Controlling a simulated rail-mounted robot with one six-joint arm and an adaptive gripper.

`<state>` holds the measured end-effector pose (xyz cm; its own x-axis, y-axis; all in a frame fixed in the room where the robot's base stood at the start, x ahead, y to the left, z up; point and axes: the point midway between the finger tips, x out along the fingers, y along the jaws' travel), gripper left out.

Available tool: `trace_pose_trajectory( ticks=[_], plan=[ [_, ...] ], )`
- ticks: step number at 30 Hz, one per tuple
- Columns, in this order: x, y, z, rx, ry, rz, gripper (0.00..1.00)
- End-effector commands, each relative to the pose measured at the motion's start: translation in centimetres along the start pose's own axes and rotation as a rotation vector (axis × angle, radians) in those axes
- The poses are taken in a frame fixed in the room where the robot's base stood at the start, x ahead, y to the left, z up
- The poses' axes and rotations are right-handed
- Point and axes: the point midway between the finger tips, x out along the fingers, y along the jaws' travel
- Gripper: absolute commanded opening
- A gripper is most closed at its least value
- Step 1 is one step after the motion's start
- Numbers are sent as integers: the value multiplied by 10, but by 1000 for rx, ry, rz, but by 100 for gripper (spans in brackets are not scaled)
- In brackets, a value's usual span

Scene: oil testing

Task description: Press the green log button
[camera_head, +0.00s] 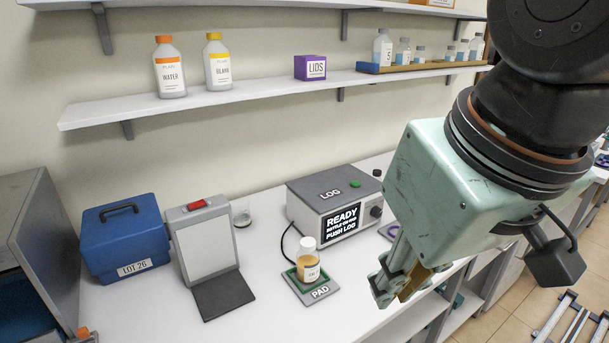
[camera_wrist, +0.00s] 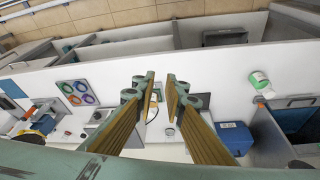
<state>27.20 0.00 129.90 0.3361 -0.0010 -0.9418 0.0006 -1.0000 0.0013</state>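The green log button (camera_head: 355,184) is a small round cap on top of the grey and black LOG box (camera_head: 312,208), in the head view. The box's screen reads READY and PUSH LOG. My gripper (camera_head: 392,293) is in front and to the right of the box, below its top, pointing down and apart from the button. The wrist view shows its two fingers (camera_wrist: 161,80) with a narrow gap and nothing between them. An amber bottle with a white cap (camera_head: 308,260) stands upright on the PAD (camera_head: 321,292). I cannot make out the button in the wrist view.
A dark knob (camera_head: 377,173) sits behind the button. A tilted grey panel with a red switch (camera_head: 206,245) and a blue LOT 26 box (camera_head: 122,236) stand to the left. A shelf (camera_head: 260,88) with bottles and a purple LIDS box (camera_head: 310,67) runs above.

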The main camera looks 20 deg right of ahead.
Motion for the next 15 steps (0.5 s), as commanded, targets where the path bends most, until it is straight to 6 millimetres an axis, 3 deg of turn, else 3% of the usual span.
trace_pose_trajectory(
  ticks=[3, 15],
  plan=[
    [0, 0, 0, 0, 0, 0, 0],
    [0, 0, 0, 0, 0, 0, 0]
  ],
)
